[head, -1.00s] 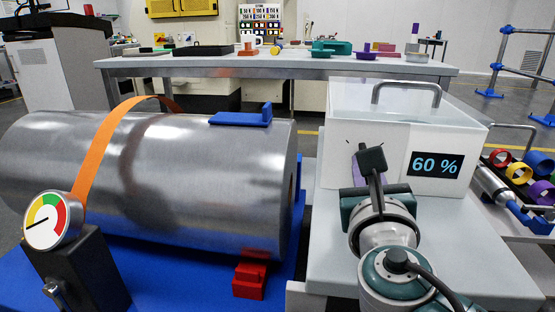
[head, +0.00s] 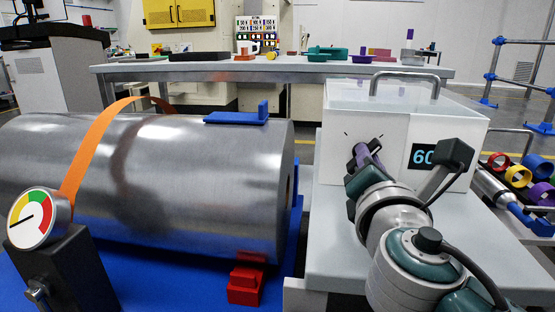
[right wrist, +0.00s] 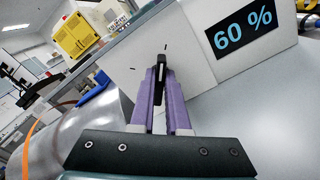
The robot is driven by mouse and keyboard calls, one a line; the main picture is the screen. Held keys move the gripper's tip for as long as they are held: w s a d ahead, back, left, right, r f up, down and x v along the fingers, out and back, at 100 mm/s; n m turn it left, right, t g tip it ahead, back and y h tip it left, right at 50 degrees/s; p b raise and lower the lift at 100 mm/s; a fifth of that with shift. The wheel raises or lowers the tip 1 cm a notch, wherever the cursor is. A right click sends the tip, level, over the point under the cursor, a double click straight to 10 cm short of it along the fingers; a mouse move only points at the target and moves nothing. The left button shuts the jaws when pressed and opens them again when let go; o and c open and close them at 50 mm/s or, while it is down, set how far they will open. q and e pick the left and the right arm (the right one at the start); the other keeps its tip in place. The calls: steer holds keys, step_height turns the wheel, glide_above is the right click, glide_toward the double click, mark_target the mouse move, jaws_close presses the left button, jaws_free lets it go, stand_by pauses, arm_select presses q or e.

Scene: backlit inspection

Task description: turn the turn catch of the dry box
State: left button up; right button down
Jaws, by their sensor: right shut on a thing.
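The dry box (head: 340,165) is a white box with a grey top handle and a "60 %" display (head: 421,156) on its front. Its black turn catch (right wrist: 161,62) shows between the purple fingertips in the right wrist view, with small dark marks on the panel near it. In the head view my fingers mostly hide the catch. My right gripper (head: 365,152) is shut on the catch at the front panel; it also shows in the right wrist view (right wrist: 160,75). The right wrist is rolled to the right and covers part of the display. My left gripper is not in view.
A large metal cylinder (head: 150,185) with an orange strap lies on a blue base to the left. A dial gauge (head: 38,218) stands in front of it. The grey bench top (head: 335,250) before the box is clear. Coloured rings (head: 518,176) lie at right.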

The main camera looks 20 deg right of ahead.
steer(key=shift+m, duration=0.6)
steer(key=c, duration=0.9)
jaws_free()
steer(key=v, duration=1)
steer(key=shift+p, duration=0.3)
